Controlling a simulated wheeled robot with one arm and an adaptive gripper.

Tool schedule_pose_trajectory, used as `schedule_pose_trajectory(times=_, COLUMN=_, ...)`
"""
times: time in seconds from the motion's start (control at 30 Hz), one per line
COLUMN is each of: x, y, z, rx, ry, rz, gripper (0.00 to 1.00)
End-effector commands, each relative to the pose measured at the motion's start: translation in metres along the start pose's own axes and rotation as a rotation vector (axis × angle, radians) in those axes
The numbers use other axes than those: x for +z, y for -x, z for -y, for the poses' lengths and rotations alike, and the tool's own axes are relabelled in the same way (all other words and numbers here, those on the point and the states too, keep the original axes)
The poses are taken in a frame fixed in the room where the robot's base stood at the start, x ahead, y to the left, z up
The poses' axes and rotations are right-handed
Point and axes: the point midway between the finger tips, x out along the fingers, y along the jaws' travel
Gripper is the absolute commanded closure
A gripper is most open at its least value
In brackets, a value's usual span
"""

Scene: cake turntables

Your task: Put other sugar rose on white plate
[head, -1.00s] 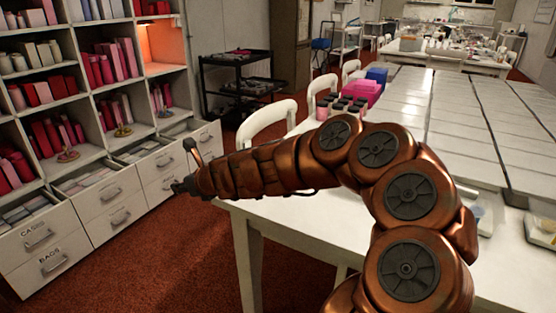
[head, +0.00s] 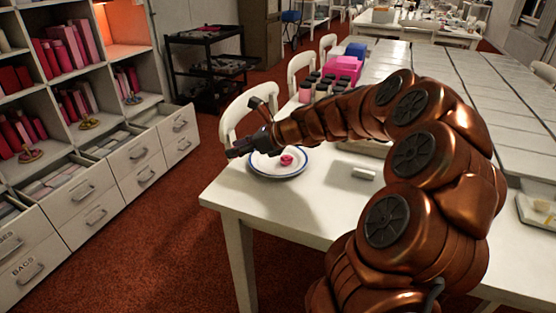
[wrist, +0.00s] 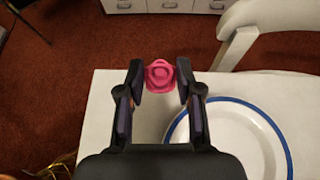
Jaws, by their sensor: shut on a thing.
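My gripper (head: 238,148) is shut on a pink sugar rose (wrist: 160,76), held between the fingertips in the wrist view. That rose cannot be made out in the head view. The white plate (head: 272,173) with a blue rim lies on the near left corner of the white table, just right of my gripper. It also shows at the lower right of the wrist view (wrist: 240,135), beside and below the held rose. Another pink rose (head: 287,160) sits on the plate in the head view; the wrist view does not show it.
The white table (head: 300,205) has a small white block (head: 364,173) right of the plate, and dark-lidded jars (head: 325,84) and pink boxes (head: 344,68) farther back. A white chair (head: 240,112) stands behind the plate. Shelves with drawers (head: 135,155) are at left.

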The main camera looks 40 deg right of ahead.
Motion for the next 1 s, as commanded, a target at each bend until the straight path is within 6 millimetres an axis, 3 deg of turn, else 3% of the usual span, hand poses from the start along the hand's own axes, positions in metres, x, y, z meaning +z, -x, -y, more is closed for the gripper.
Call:
schedule_pose_trajectory(times=0.03, x=-0.007, y=0.018, z=0.004, rx=0.015, ry=0.005, rz=0.000, gripper=0.80)
schedule_pose_trajectory(times=0.3, x=-0.050, y=0.097, z=-0.005, rx=0.127, ry=0.065, rz=0.000, gripper=0.80)
schedule_pose_trajectory(times=0.53, x=-0.075, y=0.144, z=-0.021, rx=0.193, ry=0.100, rz=0.000, gripper=0.80)
schedule_pose_trajectory(times=0.73, x=-0.082, y=0.154, z=-0.026, rx=0.216, ry=0.113, rz=-0.001, gripper=0.80)
schedule_pose_trajectory(times=1.0, x=-0.071, y=0.121, z=0.010, rx=0.219, ry=0.115, rz=-0.003, gripper=0.80)
